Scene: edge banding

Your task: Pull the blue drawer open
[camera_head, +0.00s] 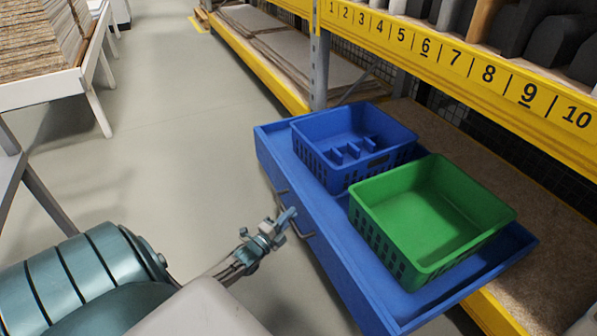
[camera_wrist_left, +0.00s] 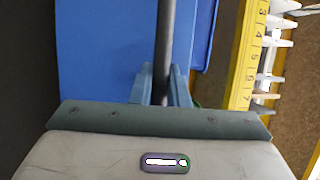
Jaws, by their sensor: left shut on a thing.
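The blue drawer (camera_head: 348,284) sticks out from the yellow shelving into the aisle, so its inside shows. A dark bar handle (camera_head: 281,192) is on its front panel, partly hidden by my gripper. My left gripper (camera_head: 284,222) is at the middle of that handle. In the left wrist view, its two blue-grey fingers (camera_wrist_left: 162,88) are shut around the dark handle bar (camera_wrist_left: 163,40), with the blue drawer (camera_wrist_left: 100,50) behind. My right gripper is not in view.
A blue crate (camera_head: 325,162) with dividers and an empty green crate (camera_head: 425,208) stand in the drawer. The yellow numbered shelf beam (camera_head: 440,55) runs above it. The grey floor (camera_head: 190,130) left of the drawer is clear. A white table (camera_head: 45,88) stands at the far left.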

